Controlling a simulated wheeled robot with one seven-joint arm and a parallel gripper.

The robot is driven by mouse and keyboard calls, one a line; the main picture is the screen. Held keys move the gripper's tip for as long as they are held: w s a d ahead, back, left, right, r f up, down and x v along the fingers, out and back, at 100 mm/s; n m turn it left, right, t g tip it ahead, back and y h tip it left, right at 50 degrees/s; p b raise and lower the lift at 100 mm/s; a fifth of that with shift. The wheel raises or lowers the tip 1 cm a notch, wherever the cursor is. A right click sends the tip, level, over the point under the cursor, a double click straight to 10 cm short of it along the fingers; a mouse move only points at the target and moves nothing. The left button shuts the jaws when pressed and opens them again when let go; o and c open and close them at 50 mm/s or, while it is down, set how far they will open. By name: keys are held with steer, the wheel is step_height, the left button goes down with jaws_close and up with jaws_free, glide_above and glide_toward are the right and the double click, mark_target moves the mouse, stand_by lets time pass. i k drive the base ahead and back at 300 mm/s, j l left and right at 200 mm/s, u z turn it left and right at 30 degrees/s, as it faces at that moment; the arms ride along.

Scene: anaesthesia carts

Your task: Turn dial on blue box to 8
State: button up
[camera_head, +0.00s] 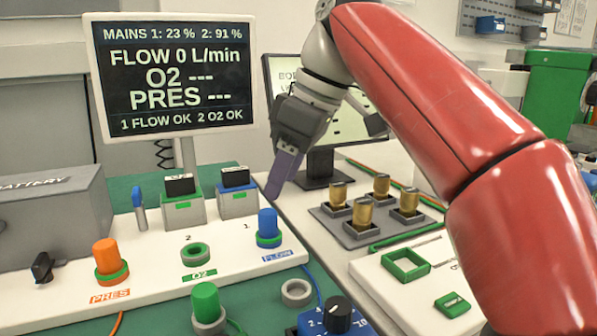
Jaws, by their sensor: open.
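The blue box (320,325) is at the bottom edge of the head view, partly cut off. On it is a black dial (338,312) with a light mark on its top. A white 2 shows left of the dial and other white marks to its right; an 8 cannot be made out, and the exact setting is unclear. My gripper (284,174) is open, well above and behind the blue box, pointing downward with a purple finger visible. It is apart from the dial and appears to hold nothing. Its other fingertip is not clearly seen.
A white panel holds an orange knob (110,258), a green ring (195,252) and a blue knob (268,226). A green knob (206,303) and a grey ring (297,291) are left of the box. Brass cylinders (362,212) stand behind. A monitor (175,75) stands back left.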

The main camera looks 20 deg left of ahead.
mark_target(338, 308)
steer(key=k, duration=1)
